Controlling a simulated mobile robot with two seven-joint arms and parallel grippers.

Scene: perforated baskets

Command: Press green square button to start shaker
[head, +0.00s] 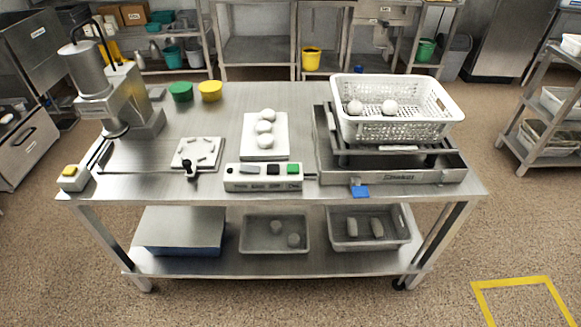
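A long pale control box (263,177) lies near the front edge of the steel table, left of the shaker. The green square button (293,168) is at the right end of its top face. A black square (273,169) and a grey piece (247,170) sit left of it. The shaker (388,172) is a low metal frame at the right of the table. A white perforated basket (400,126) stands on it with white round items inside. Neither of my grippers shows in the head view.
The steel table (215,107) also holds a grey machine (113,97) at left, a yellow-button box (73,178) at the front left corner, a white board (265,151) with white balls, and green and yellow bowls. Trays stand on the lower shelf. Brown floor in front is open.

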